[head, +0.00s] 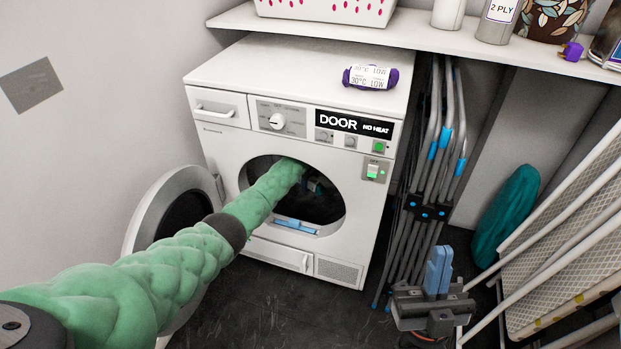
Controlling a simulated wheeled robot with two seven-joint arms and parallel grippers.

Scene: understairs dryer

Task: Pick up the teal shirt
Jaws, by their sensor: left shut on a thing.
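My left arm reaches through the round door opening of the white dryer (230,150). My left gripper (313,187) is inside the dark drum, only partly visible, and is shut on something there. What it holds is too dark and small to make out. I cannot make out a teal shirt in the drum. My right gripper (438,270) is outside, at the lower right in front of the folded rack. Its blue fingers point up and look close together, with nothing visible held. I cannot tell whether they are fully shut.
The dryer's round door (150,207) stands open to the left. A purple roll with a white label (370,77) lies on the dryer top. A folded grey rack (432,170), a teal rounded object (504,213) and an ironing board (575,240) crowd the right. A shelf (400,30) runs above.

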